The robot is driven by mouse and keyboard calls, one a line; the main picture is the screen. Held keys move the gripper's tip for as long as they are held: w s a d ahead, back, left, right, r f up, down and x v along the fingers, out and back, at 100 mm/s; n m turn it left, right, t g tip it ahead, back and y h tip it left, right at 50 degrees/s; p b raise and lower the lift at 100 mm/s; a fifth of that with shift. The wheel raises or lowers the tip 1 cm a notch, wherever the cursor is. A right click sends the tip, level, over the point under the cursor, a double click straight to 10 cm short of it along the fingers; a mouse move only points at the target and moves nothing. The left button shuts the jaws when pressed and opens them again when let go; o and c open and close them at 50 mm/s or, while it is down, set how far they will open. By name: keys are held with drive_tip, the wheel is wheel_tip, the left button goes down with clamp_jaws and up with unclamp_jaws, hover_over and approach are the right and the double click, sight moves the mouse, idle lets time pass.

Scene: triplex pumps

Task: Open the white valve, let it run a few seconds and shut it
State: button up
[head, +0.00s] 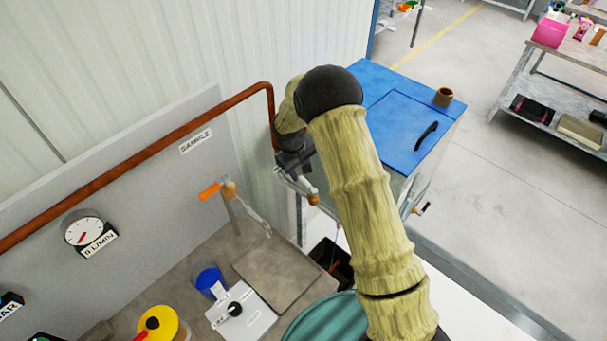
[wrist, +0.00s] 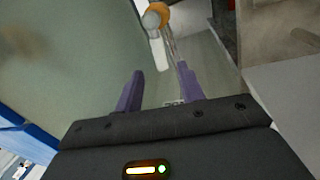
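I cannot pick out a plainly white valve in either view. In the head view a tap (head: 228,189) with an orange lever (head: 209,191) stands on the bench, to the left of my gripper (head: 297,180). My gripper points down beside the wall, near the end of the copper pipe. In the wrist view, the two purple fingers of my gripper (wrist: 160,72) are apart with nothing clamped between them. Beyond them is a pale metal fitting with an orange part (wrist: 160,14); I cannot tell which fitting it is. My arm hides part of the area.
A copper pipe (head: 150,156) runs along the grey panel, above a round gauge (head: 83,231). A blue-topped cabinet (head: 392,125) stands behind my arm.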

sight(303, 180)
drive_tip(key=f, duration=0.1)
drive_tip(key=f+p, duration=0.1)
drive_tip(key=f, duration=0.1)
drive_tip(key=shift+d+f, duration=0.2)
drive_tip(key=shift+f, duration=0.05)
drive_tip(key=shift+w+d+f, duration=0.15)
drive_tip(key=shift+w+f, duration=0.05)
drive_tip(key=shift+f, duration=0.3)
drive_tip(key=shift+c, duration=0.2)
clamp_jaws()
